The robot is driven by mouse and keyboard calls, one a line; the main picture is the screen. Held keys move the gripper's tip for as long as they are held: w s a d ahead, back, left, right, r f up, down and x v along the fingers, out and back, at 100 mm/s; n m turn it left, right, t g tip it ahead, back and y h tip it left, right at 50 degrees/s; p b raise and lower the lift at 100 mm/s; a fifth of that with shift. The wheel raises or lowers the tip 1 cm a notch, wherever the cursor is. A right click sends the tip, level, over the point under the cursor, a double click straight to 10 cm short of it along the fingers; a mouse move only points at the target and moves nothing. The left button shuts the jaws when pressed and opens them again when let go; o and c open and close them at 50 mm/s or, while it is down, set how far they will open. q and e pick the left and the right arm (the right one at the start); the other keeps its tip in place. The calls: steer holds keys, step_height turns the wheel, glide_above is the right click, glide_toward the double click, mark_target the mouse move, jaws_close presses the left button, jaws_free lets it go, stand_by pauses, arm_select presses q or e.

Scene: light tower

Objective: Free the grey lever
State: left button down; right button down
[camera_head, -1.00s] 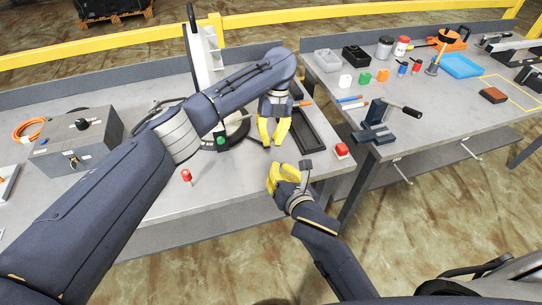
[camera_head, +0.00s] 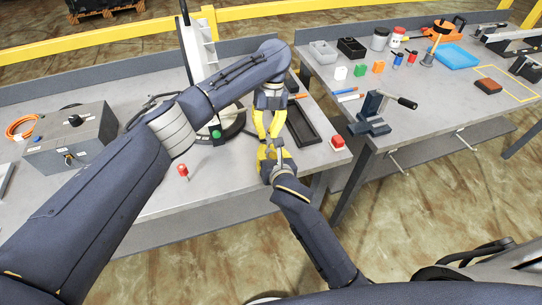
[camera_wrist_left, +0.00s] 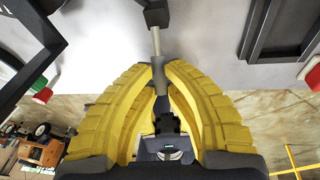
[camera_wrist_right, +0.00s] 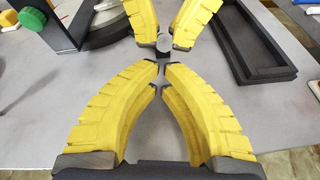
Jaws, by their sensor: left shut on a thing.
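The grey lever shows as a short grey rod (camera_wrist_left: 157,45) running from a dark block (camera_wrist_left: 155,13) in the left wrist view. My left gripper (camera_head: 267,134) points down over the near part of the left table, shut on the rod. In the right wrist view the rod's round end (camera_wrist_right: 164,42) faces me between the left fingertips. My right gripper (camera_wrist_right: 162,72) is just below that end, its fingertips slightly apart with nothing between them. In the head view the right gripper (camera_head: 268,152) sits directly under the left one. The rod is hidden there.
A dark tray (camera_head: 303,127) and a red button (camera_head: 338,142) lie to the right. A grey control box (camera_head: 75,140) stands far left. The table's front edge is close.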

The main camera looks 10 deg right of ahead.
arm_select(q)
steer(key=shift+a+f, duration=0.1)
arm_select(e)
steer(key=shift+w+f, duration=0.2)
steer(key=shift+w, duration=0.35)
steer(key=shift+r, duration=0.1)
steer(key=shift+w+r, duration=0.3)
steer(key=shift+r, duration=0.15)
arm_select(q)
steer(key=c, duration=1.6)
jaws_free()
steer(key=shift+o, duration=1.2)
